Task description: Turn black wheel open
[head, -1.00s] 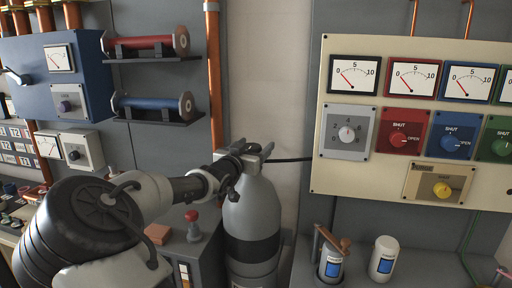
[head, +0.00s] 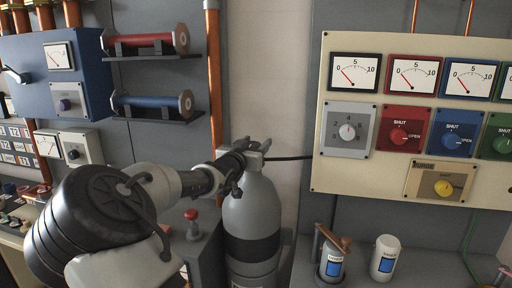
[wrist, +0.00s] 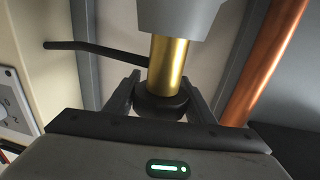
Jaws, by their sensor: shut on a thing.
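The black wheel (wrist: 160,104) sits on a brass stem (wrist: 168,65) at the top of the grey gas cylinder (head: 250,210). In the wrist view the wheel lies between my gripper's two fingers, and my gripper (wrist: 158,100) is shut on it. In the head view my gripper (head: 254,150) is at the cylinder's top, and the wheel is hidden behind the gripper and wrist. The cylinder stands upright with a dark band around it.
A beige panel (head: 330,185) with gauges and coloured knobs is on the right. A copper pipe (head: 214,80) runs up behind the cylinder. A black hose (head: 290,158) runs from the cylinder's top toward the panel. Two canisters stand on a ledge, one a white canister (head: 384,258).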

